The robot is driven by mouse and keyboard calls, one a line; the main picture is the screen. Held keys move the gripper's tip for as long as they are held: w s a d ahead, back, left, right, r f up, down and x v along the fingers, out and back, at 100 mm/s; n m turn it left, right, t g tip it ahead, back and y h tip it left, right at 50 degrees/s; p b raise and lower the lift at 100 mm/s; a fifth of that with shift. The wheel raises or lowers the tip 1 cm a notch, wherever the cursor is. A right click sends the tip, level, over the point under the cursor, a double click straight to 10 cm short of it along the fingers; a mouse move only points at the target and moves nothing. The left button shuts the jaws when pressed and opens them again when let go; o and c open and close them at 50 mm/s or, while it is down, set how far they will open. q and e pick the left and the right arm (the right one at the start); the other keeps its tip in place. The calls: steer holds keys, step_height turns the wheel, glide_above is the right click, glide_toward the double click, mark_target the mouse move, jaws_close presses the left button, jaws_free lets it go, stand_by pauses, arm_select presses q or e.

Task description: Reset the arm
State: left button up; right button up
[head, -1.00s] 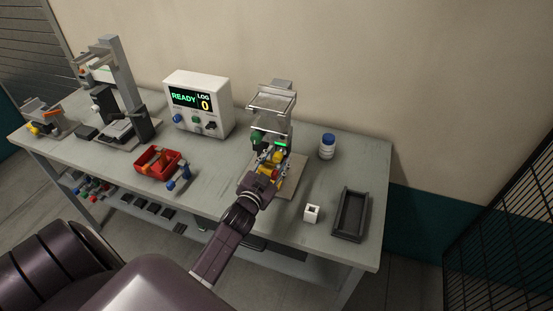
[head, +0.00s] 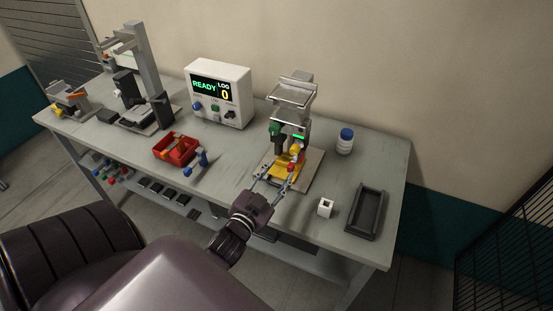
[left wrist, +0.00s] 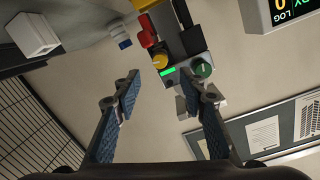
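My left gripper (head: 274,185) is over the front edge of the bench, just in front of the clamp station (head: 290,130). Its two fingers are spread apart with nothing between them. In the left wrist view the open fingers (left wrist: 158,95) show with blue pads, and the station's green-lit head, yellow knob and green knob (left wrist: 203,68) lie beyond them. The station has a yellow part (head: 285,170) and a red part low on its base plate. My right gripper is not in view.
A white control box (head: 218,92) reads READY, LOG 0. A red bin (head: 175,150), a blue-capped bottle (head: 344,142), a white square block (head: 325,207) and a dark tray (head: 367,213) stand on the bench. A tall press stands at the left. Black mesh fencing is at the right.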

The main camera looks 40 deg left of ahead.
arm_select(q)
steer(key=shift+s, duration=0.3)
stand_by(0.5)
steer(key=s+d+f+g+h, duration=0.2)
steer(key=s+d+f+g, duration=0.2)
steer(key=s+d+g, duration=0.55)
steer(key=s+d+f+g+h, duration=0.2)
steer(key=s+d+f+g, duration=0.3)
steer(key=s, duration=0.7)
step_height(320, 180, down, 33)
steer(key=s+b, duration=0.3)
steer(key=b, duration=0.3)
steer(key=s+a+f+b, duration=0.1)
steer(key=s+f+b, duration=0.1)
steer(key=s+f, duration=0.6)
steer(key=s+a+f+g+b, duration=0.1)
steer(key=s+f+b, duration=0.2)
steer(key=s+f, duration=0.5)
step_height(320, 180, down, 4)
steer(key=shift+s+a+r, duration=0.2)
steer(key=shift+a, duration=0.05)
